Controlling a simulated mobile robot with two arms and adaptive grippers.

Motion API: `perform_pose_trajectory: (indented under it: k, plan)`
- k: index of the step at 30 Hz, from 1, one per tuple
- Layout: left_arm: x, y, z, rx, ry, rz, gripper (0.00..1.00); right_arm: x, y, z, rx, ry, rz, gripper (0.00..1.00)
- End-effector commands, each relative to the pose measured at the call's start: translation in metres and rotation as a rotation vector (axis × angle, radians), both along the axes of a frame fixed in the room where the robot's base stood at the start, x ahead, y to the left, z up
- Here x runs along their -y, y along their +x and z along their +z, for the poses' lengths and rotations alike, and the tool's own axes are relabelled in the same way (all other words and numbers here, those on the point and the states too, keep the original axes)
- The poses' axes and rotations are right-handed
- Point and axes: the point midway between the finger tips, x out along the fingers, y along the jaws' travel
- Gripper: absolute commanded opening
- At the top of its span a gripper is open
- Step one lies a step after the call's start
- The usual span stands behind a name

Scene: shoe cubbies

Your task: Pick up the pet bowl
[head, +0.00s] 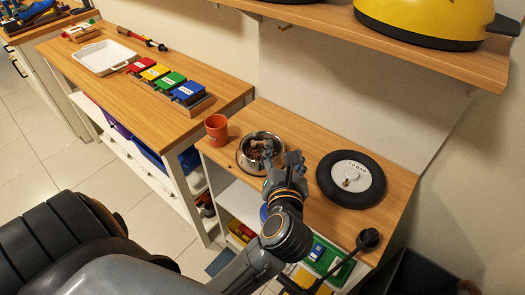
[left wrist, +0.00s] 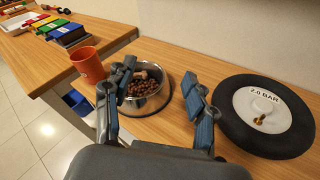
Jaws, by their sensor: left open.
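The pet bowl (head: 243,160) is a round metal bowl holding brown kibble, standing on the right wooden cabinet top; it also shows in the left wrist view (left wrist: 163,97). My left gripper (head: 284,165) is open and empty at the bowl's right, near side in the head view. In the left wrist view my two blue-grey fingers (left wrist: 158,103) are spread, one overlapping the bowl's left part and the other to its right. I cannot tell whether a finger touches the bowl. The gripper hides part of the bowl's near side. My right gripper is not in view.
An orange cup (head: 216,130) stands left of the bowl. A black wheel with a white hub (head: 350,180) lies to the right. A yellow-and-black object (head: 425,18) sits on the upper shelf (head: 400,45). A white tray (head: 101,57) and coloured boxes (head: 170,82) are on the left cabinet.

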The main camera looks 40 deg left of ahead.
Motion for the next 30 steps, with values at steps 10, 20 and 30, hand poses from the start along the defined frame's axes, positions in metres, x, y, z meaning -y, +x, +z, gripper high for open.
perform_pose_trajectory:
  k: [10, 20, 30]
  plan:
    - [0.005, -0.001, -0.056, -0.177, -0.202, 0.057, 0.56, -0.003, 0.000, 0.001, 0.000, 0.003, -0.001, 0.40]
    - [-0.024, 0.041, -0.082, -0.176, -0.200, 0.056, 0.56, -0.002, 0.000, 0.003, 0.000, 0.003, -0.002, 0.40]
    - [-0.043, 0.067, -0.097, -0.175, -0.198, 0.058, 0.56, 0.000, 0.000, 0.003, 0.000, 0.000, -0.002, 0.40]
